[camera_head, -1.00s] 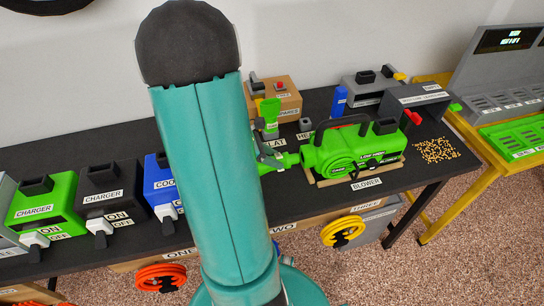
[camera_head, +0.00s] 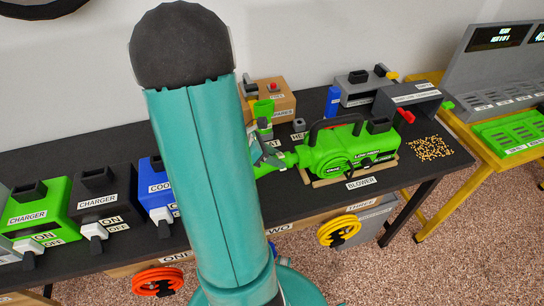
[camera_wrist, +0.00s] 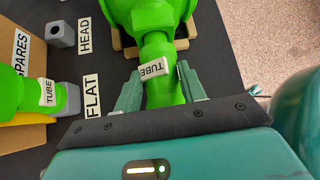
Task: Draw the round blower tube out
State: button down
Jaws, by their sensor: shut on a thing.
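The green blower (camera_head: 345,150) lies on a wooden base on the black table, with a BLOWER label in front of it. The round blower tube (camera_wrist: 157,50), green with a TUBE label, runs from the blower body (camera_wrist: 148,12) down between my jaws in the wrist view. It still meets the blower body there. My gripper (camera_wrist: 158,82) is shut on the tube, one jaw on each side. In the head view my gripper (camera_head: 270,158) is partly hidden behind my own arm, beside the left end of the blower.
Another green tube piece (camera_wrist: 18,88) with a TUBE label stands left, near the FLAT (camera_wrist: 92,96) and HEAD labels and a wooden SPARES box (camera_head: 270,98). Chargers (camera_head: 40,208) stand at the left. Loose pellets (camera_head: 432,148) lie right of the blower.

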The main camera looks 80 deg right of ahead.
jog(key=shift+s+d, duration=0.5)
jog(key=shift+s, duration=0.3)
jog(key=c, duration=0.7)
grip_release()
jog(key=shift+c, duration=0.2)
jog(key=v, duration=1.3)
jog(key=shift+w+r, duration=0.25)
jog(key=shift+r, duration=0.05)
jog(key=shift+a, duration=0.15)
jog(key=w+a+r+m+t, duration=0.2)
jog(key=w+a+r+t, duration=0.15)
jog(key=w+a, duration=0.5)
jog(key=w+a+r+m+t+y, duration=0.1)
jog(key=a+r+t, duration=0.1)
jog(key=a, duration=0.8)
jog(key=w+a+r+m+t+y, duration=0.1)
jog(key=w+a+r+m+t, duration=0.1)
jog(key=a+t, duration=0.3)
jog(key=w+a+r+m+t+y, duration=0.1)
jog(key=a+r+t, duration=0.3)
jog(key=a, duration=1)
jog(key=shift+w+a+m+y, duration=0.3)
jog(key=shift+w+m, duration=0.1)
jog(key=shift+w, duration=0.15)
